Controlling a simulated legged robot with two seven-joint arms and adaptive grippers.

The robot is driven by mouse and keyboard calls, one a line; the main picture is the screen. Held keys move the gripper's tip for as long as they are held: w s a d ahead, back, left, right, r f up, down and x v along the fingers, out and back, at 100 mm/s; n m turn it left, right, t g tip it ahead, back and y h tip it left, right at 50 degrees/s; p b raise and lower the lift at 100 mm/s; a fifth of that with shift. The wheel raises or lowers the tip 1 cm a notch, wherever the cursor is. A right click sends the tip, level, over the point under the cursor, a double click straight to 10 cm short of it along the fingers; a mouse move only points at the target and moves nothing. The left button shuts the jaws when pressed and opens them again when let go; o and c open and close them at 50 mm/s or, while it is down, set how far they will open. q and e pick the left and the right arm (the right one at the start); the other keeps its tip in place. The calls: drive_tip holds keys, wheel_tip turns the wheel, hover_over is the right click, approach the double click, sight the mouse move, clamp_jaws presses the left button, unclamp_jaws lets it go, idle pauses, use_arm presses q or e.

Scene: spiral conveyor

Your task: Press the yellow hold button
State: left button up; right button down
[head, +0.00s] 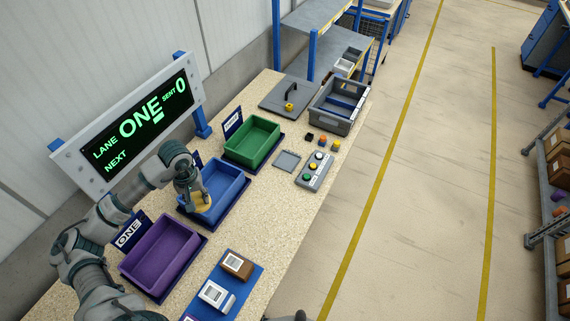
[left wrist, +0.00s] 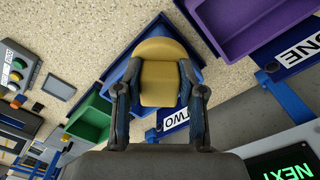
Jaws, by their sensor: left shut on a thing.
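The button box (head: 315,171) stands on the table right of the bins, with a yellow button (head: 312,167) between a green one and a pale one. In the left wrist view the box (left wrist: 17,77) shows at the left edge. My left gripper (head: 196,203) is over the blue bin (head: 222,190), well left of the button box. It is shut on a yellow-tan item (left wrist: 159,72), which sits between both fingers in the left wrist view. My right gripper cannot be made out; only a dark part shows at the bottom edge of the head view.
A green bin (head: 251,140) and a purple bin (head: 160,258) flank the blue one. A blue mat (head: 229,283) with parcels lies in front. A grey crate (head: 336,107) stands at the back. A sign (head: 130,122) reads LANE ONE, SENT 0. Bare table lies before the button box.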

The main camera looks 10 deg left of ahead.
use_arm(q)
drive_tip(key=w+d+f+m+b, duration=0.2)
drive_tip(key=d+f, duration=0.1)
drive_tip(key=d, duration=0.4)
drive_tip(key=w+d+f+m+b, duration=0.2)
drive_tip(key=d+f+m, duration=0.1)
drive_tip(key=d, duration=0.5)
drive_tip(key=shift+w+d+b, duration=0.25)
drive_tip(key=shift+d+b, duration=0.05)
